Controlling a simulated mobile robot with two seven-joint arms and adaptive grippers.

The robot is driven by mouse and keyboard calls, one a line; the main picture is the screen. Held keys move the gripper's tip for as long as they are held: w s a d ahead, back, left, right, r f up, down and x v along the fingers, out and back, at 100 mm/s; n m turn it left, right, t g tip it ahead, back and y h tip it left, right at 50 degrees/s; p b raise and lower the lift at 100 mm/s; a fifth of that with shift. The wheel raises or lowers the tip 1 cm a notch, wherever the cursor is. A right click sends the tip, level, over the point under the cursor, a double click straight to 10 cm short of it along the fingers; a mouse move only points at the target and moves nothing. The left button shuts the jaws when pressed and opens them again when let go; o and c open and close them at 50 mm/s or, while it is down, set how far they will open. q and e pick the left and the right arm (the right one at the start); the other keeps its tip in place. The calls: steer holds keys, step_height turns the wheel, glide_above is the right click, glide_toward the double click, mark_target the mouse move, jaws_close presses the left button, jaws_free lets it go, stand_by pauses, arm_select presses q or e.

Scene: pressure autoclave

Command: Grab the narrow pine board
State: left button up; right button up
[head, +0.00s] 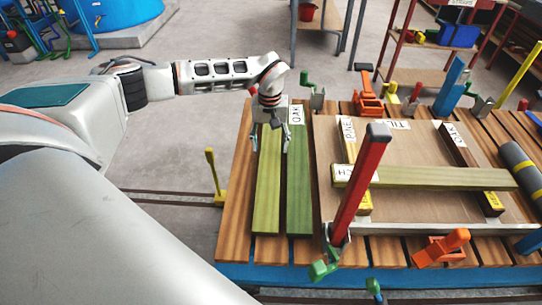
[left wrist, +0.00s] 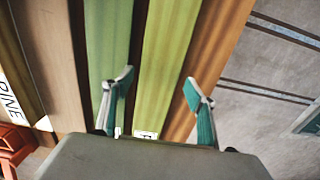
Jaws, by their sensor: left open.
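My left gripper (head: 270,148) is open and empty over the far end of a light green board (head: 267,190). In the left wrist view the fingers (left wrist: 160,93) are spread on either side of this board (left wrist: 168,50); contact cannot be told. Its end label (left wrist: 145,134) is mostly hidden by the gripper body. A darker green board labelled OAK (head: 299,190) lies beside it, to the right. A yellowish strip with a PINE label (head: 348,138) lies on the brown panel, partly covered by a crossing green board (head: 425,177). My right gripper is not in view.
The boards lie on a slatted wooden bench (head: 235,190) with a blue edge. A red upright bar (head: 362,185) stands on the near side of the brown panel (head: 400,145). Orange clamps (head: 442,248) and a grey cylinder (head: 522,168) are at the right. Left of the bench is open floor.

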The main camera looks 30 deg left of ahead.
mark_target(270, 153)
arm_select(q)
step_height(270, 153, down, 3)
steer(key=shift+f, duration=0.1)
steer(key=shift+w+f, duration=0.1)
steer(key=shift+f, duration=0.25)
steer(key=shift+r, duration=0.1)
steer(key=c, duration=1.3)
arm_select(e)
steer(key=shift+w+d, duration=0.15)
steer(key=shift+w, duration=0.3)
arm_select(q)
steer(key=shift+r, duration=0.15)
